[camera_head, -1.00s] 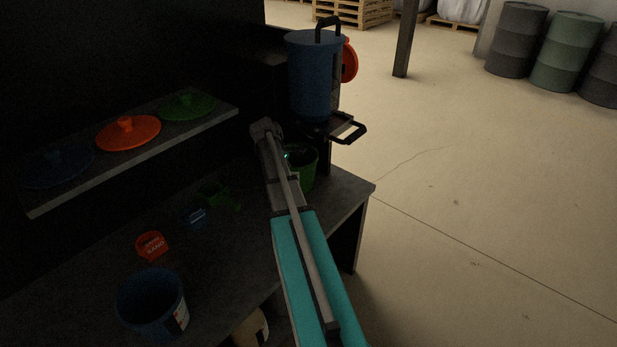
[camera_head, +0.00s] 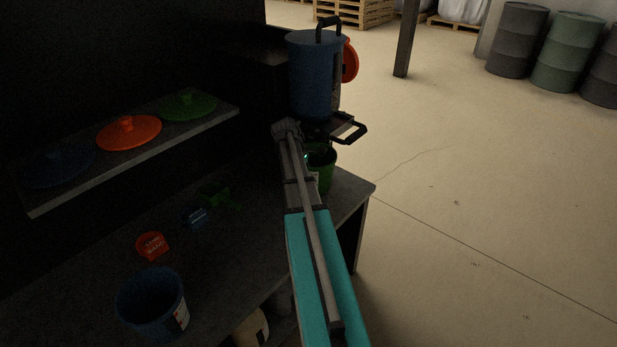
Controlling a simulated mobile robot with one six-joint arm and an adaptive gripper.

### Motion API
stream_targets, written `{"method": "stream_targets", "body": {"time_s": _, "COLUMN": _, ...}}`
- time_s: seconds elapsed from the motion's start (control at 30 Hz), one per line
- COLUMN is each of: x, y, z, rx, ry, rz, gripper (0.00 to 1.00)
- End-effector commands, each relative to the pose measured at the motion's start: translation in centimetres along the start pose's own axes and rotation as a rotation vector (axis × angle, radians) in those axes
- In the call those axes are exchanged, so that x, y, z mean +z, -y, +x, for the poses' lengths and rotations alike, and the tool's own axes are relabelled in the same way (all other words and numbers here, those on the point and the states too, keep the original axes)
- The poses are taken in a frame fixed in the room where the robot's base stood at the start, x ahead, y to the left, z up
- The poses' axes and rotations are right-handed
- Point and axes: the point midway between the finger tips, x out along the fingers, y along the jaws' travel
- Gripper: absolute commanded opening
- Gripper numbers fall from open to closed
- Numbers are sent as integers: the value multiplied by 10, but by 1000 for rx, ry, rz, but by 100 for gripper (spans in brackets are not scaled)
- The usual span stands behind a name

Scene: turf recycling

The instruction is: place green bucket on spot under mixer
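The green bucket (camera_head: 326,173) is at the right end of the dark workbench, below the mixer, partly hidden behind my arm. The mixer (camera_head: 313,78) is a blue cylinder with a black handle on top and a dark bracket below it. My arm reaches over the bench from the bottom, and its far end is beside the bucket's left side. My gripper's fingers are hidden behind the arm, so I cannot see whether they hold the bucket. Whether the bucket's base touches the bench is hidden too.
A blue bucket (camera_head: 153,301) stands at the bench's near edge. A red scoop (camera_head: 152,245), a blue scoop (camera_head: 194,216) and a green scoop (camera_head: 222,197) lie behind it. A shelf (camera_head: 60,202) holds blue, orange and green lids. Open floor (camera_head: 480,190) lies to the right.

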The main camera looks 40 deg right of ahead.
Motion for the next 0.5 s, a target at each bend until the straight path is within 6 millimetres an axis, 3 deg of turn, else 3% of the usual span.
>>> {"method": "stream_targets", "body": {"time_s": 0.13, "x": -7, "y": 2, "z": 12, "rx": 1, "ry": -1, "rz": -1, "gripper": 0}}
{"method": "stream_targets", "body": {"time_s": 0.5, "x": -7, "y": 2, "z": 13, "rx": 0, "ry": 0, "rz": 1, "gripper": 0}}
